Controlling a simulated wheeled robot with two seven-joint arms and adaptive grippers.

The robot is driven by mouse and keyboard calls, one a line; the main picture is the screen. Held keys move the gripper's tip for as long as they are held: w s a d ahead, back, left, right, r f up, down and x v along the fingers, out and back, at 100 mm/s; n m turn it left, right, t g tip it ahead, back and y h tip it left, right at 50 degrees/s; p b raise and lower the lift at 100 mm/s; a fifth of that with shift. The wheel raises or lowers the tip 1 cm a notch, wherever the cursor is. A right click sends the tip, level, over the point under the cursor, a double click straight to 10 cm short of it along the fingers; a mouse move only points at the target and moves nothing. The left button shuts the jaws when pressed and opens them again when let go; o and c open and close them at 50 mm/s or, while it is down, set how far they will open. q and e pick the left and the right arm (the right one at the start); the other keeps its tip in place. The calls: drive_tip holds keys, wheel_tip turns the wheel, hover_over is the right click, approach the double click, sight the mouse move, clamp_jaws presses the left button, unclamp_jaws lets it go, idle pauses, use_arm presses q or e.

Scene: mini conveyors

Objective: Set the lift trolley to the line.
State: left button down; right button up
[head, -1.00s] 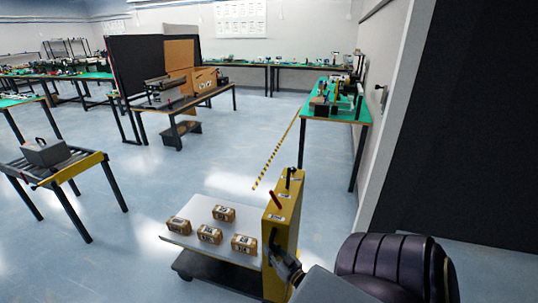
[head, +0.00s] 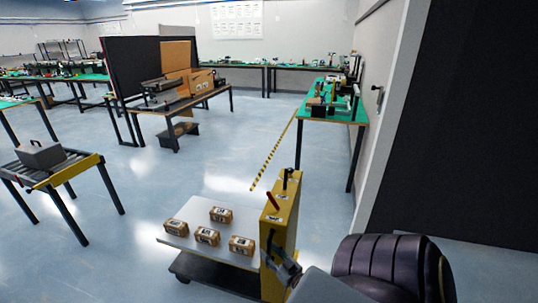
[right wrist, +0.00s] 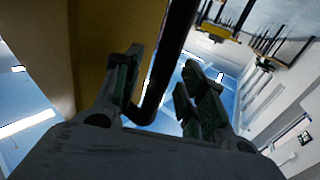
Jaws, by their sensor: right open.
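The lift trolley has a white platform (head: 190,250) and a yellow column (head: 283,225) with a red lever (head: 270,194) and a dark lever on top. It stands on the floor in the lower middle of the head view. My right gripper (head: 283,262) is at the column's near side. In the right wrist view my right gripper (right wrist: 160,88) is open, with a black bent bar (right wrist: 172,50) running between its fingers; I cannot tell whether they touch it. The yellow-and-black striped line (head: 272,158) lies on the floor beyond the trolley. My left gripper is out of view.
Several cardboard boxes (head: 208,236) sit on the platform. A roller conveyor (head: 50,172) with a grey case stands at left. A green-topped bench (head: 325,112) stands beyond the line, near the right wall. The floor between conveyor and trolley is clear.

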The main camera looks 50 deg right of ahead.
drive_tip(key=v, duration=1)
drive_tip(key=shift+s, duration=0.4)
drive_tip(key=shift+a, duration=0.1)
drive_tip(key=s+a+f+g+y, duration=0.1)
drive_tip(key=a+f+g, duration=0.25)
drive_tip(key=f, duration=0.55)
drive_tip(key=s+a+f+n+g+y, duration=0.15)
drive_tip(key=a+f, duration=0.35)
drive_tip(key=f, duration=0.5)
drive_tip(key=s+a+f+g+y, duration=0.1)
drive_tip(key=s+a+f+g, duration=0.2)
drive_tip(key=f, duration=0.6)
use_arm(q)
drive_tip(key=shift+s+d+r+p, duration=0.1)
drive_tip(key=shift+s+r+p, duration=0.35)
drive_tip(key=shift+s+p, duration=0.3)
use_arm(e)
drive_tip(key=s+a+f+n+g, duration=0.4)
drive_tip(key=s+f+g, duration=0.4)
drive_tip(key=s+f, duration=0.5)
drive_tip(key=shift+a, duration=0.5)
